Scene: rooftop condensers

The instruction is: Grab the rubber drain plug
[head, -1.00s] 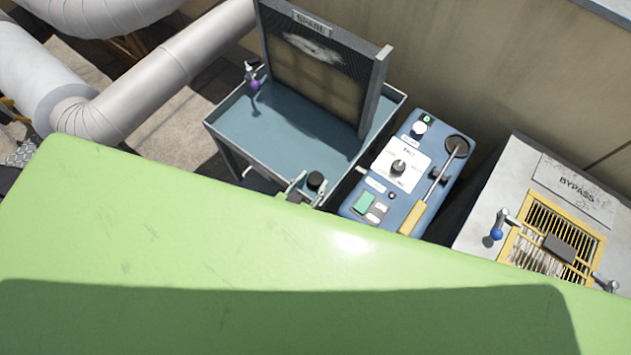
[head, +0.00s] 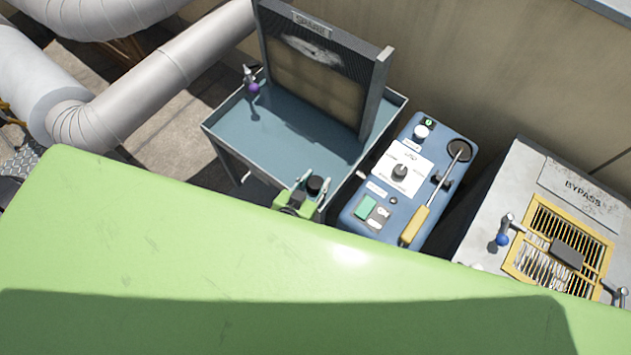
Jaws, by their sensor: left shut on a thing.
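The rubber drain plug (head: 314,184) is a small black round piece at the near edge of the blue-grey tray cart. My left gripper (head: 312,188) is shut on the plug, with a pale finger on either side of it. Part of the plug and the gripper's lower side are hidden. I cannot tell whether the plug touches the tray. My right gripper is not in view.
The tray cart (head: 270,135) holds an upright filter panel marked SPARE (head: 320,75) and a purple-knobbed valve (head: 253,86). A blue control box (head: 383,212) stands just right. A grey BYPASS unit (head: 525,160) is further right. Large ducts (head: 150,85) run left.

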